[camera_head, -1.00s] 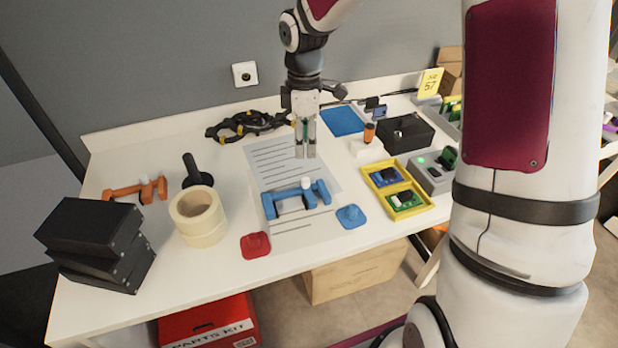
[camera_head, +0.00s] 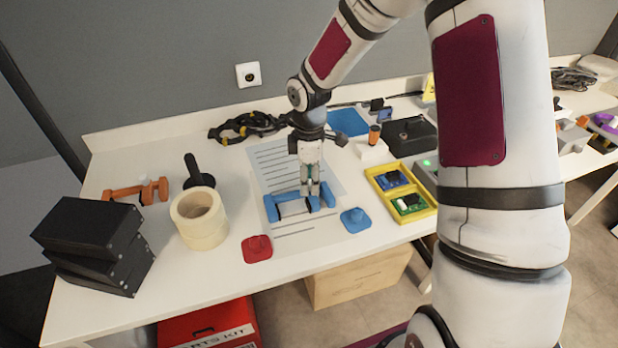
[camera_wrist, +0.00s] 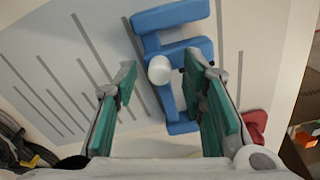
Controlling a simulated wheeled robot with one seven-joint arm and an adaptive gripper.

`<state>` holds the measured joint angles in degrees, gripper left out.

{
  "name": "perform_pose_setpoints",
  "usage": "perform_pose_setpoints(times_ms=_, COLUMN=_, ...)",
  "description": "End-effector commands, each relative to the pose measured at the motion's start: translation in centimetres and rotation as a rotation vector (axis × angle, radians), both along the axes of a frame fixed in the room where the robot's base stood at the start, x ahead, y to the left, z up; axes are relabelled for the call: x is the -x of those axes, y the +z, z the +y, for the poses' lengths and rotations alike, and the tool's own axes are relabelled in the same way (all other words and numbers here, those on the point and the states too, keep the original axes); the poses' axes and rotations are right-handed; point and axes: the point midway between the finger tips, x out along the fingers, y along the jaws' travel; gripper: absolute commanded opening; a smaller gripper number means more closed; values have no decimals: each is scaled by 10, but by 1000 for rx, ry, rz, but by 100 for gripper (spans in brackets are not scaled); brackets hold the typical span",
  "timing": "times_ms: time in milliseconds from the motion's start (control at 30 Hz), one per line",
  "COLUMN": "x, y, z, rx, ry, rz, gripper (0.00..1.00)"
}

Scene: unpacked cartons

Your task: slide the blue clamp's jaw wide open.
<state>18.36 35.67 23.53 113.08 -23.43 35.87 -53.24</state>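The blue clamp (camera_head: 271,208) lies flat on the lined sheet near the middle of the table. In the wrist view the clamp (camera_wrist: 172,14) shows a bar, crosswise arms and a round white knob (camera_wrist: 160,69). My gripper (camera_head: 310,192) is pointing down over the right part of the clamp. In the wrist view my gripper (camera_wrist: 162,66) is open, its green-padded fingers apart with the white knob showing between them. The right finger overlaps part of the clamp in that view. I cannot tell whether either finger touches the clamp.
A blue marker base (camera_head: 355,220) and a red one (camera_head: 257,249) stand in front of the clamp. A tape roll (camera_head: 200,218), an orange clamp (camera_head: 137,192) and black boxes (camera_head: 90,240) are at left. A yellow tray (camera_head: 428,212) is at right.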

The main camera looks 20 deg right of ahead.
Motion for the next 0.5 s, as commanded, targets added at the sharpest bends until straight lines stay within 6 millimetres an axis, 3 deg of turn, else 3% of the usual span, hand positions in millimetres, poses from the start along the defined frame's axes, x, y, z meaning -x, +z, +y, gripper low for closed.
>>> perform_pose_setpoints(times_ms=67, x=0, y=0, z=0, rx=0, ry=0, rz=0, gripper=33)
perform_pose_setpoints(times_ms=200, x=0, y=0, z=0, rx=0, ry=0, rz=0, gripper=1)
perform_pose_setpoints(times_ms=500, x=1, y=1, z=-4, rx=0, ry=-2, rz=1, gripper=0)
